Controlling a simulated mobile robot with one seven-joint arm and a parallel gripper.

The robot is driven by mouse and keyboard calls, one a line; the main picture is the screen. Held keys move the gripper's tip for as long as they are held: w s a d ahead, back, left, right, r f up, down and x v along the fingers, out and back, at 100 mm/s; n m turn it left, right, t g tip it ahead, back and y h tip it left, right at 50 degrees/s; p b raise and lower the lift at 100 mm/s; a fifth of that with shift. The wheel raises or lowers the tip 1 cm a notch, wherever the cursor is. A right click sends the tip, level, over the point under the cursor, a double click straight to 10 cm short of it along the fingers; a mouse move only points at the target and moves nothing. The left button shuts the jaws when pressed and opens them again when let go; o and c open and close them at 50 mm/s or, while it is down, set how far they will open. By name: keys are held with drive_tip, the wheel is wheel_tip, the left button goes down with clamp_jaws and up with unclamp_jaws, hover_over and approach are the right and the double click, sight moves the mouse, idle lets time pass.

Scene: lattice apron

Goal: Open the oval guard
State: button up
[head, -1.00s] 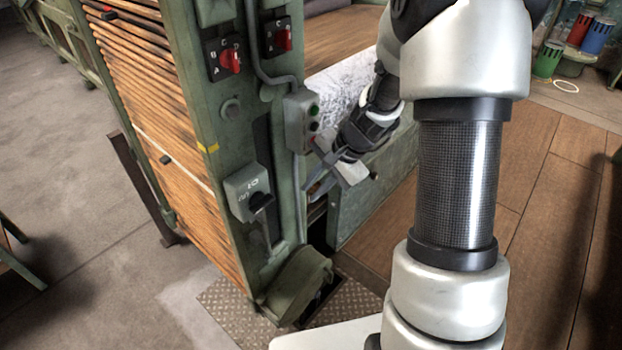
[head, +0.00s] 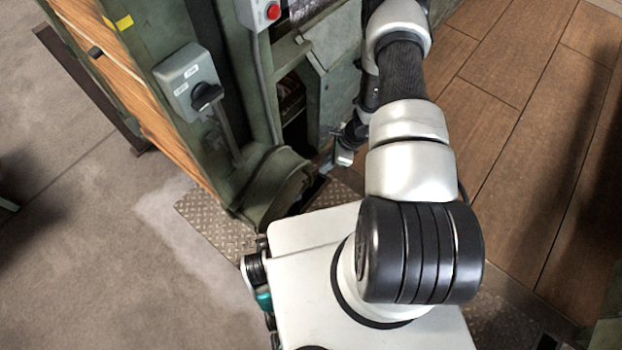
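The oval guard (head: 277,184) looks to be the rounded green cover low on the end of the green machine frame, just above the floor plate. It appears closed against the frame; its far side is hidden. My gripper (head: 345,156) hangs low, to the right of the guard and apart from it, beside the green panel. Only a pale fingertip part shows below my arm, so its opening cannot be made out. Nothing is seen held.
A grey switch box (head: 188,80) with a black knob is on the frame above the guard. A box with a red button (head: 273,11) is higher up. Diamond-pattern plate (head: 213,222) lies below. A wooden floor (head: 520,120) is open to the right.

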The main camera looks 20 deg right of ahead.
sight(310, 184)
drive_tip(key=b+x, duration=0.3)
drive_tip(key=x, duration=1)
drive_tip(key=shift+w+a+f, duration=0.1)
clamp_jaws()
